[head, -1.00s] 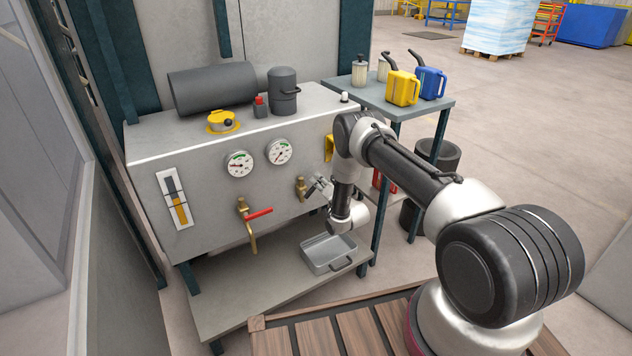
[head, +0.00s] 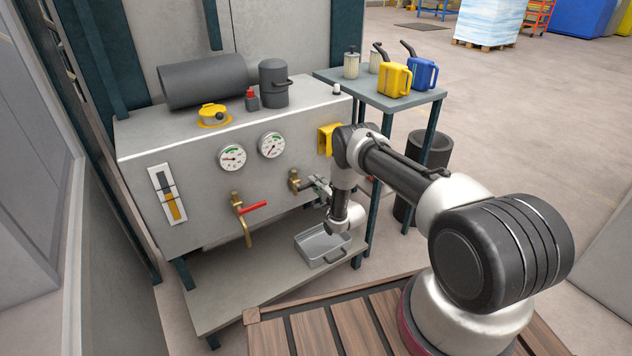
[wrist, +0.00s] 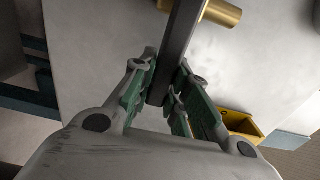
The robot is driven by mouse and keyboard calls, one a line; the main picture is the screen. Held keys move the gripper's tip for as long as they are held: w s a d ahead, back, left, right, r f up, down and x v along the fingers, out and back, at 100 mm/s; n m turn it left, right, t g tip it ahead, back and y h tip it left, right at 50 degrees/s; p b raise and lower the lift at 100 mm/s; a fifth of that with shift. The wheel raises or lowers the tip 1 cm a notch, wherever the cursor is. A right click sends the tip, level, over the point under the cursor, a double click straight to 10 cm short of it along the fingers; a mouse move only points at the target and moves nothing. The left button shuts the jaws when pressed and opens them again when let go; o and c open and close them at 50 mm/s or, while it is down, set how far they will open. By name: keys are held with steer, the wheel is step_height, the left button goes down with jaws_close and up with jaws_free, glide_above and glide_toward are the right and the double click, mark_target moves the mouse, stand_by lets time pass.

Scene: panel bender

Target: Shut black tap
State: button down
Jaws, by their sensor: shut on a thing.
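The black tap is a brass valve (head: 294,180) on the front of the grey tank, right of the red-handled tap. In the wrist view, its dark flat lever (wrist: 180,45) runs from the top of the picture down between my fingers, with a brass part (wrist: 222,12) beside it. My gripper (head: 319,188) is just right of the valve body. In the wrist view my gripper (wrist: 166,88) is shut on the black lever, with green-lined fingers on both sides. In the head view the lever is mostly hidden by my fingers.
The red-handled brass tap (head: 240,208) is to the left. A grey tray (head: 312,258) stands on the lower shelf below my gripper. A yellow bracket (head: 325,140) sticks out above right. A side table (head: 372,98) with cans stands at the right.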

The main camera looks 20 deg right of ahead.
steer(key=shift+s+f, duration=0.1)
steer(key=shift+f, duration=0.1)
stand_by(0.3)
steer(key=c, duration=1.4)
jaws_free()
steer(key=shift+o, duration=0.2)
steer(key=v, duration=1.2)
steer(key=shift+r, duration=0.1)
